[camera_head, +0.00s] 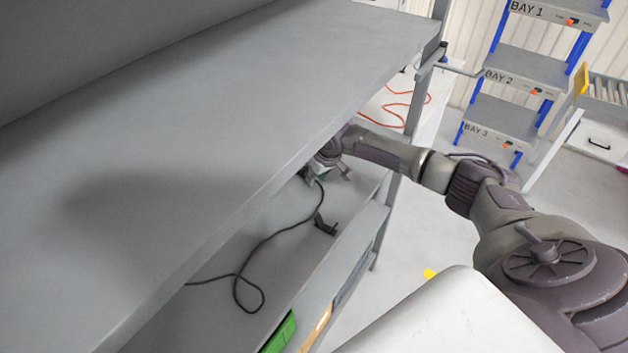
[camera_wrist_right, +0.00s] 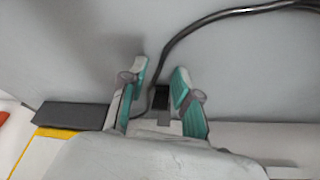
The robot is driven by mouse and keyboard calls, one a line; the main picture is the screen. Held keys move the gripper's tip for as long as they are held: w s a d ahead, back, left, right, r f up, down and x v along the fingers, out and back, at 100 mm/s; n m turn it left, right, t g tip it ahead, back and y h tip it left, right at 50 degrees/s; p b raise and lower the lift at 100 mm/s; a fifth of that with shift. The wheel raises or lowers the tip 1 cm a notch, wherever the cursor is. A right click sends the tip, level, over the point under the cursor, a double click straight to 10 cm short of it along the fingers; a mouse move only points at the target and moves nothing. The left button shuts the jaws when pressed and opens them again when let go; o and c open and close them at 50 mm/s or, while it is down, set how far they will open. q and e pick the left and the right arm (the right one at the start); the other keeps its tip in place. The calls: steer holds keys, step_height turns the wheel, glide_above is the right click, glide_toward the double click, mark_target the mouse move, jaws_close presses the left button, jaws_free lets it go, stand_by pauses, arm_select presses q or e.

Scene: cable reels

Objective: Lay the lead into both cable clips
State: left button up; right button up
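The lead is a thin black cable (camera_head: 262,243) lying loosely on the lower shelf, with a loop near the front. Its upper end runs up to my right gripper (camera_head: 338,172), which is under the upper shelf and partly hidden. In the wrist view my right gripper (camera_wrist_right: 159,76) has its teal fingers apart. The cable (camera_wrist_right: 185,35) curves down from the upper right to between them and does not look pinched. A small black block (camera_wrist_right: 160,97) shows between the fingers; I cannot tell whether it is a clip. A black piece (camera_head: 325,225), perhaps a plug or clip, sits beside the cable. My left gripper is out of view.
The wide grey upper shelf (camera_head: 200,130) hangs over the lower shelf (camera_head: 290,262). A shelf post (camera_head: 423,85) stands close to my right arm. Green (camera_head: 280,335) and orange (camera_head: 316,330) bins sit below. An orange cable (camera_head: 408,97) lies on a white surface behind. Racks marked BAY stand further back.

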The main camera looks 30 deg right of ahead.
steer(key=shift+s+d, duration=0.1)
steer(key=shift+s, duration=0.05)
steer(key=shift+c, duration=0.2)
steer(key=shift+f, duration=0.1)
jaws_close()
stand_by(1.3)
step_height(320, 180, up, 6)
steer(key=p, duration=0.5)
stand_by(0.5)
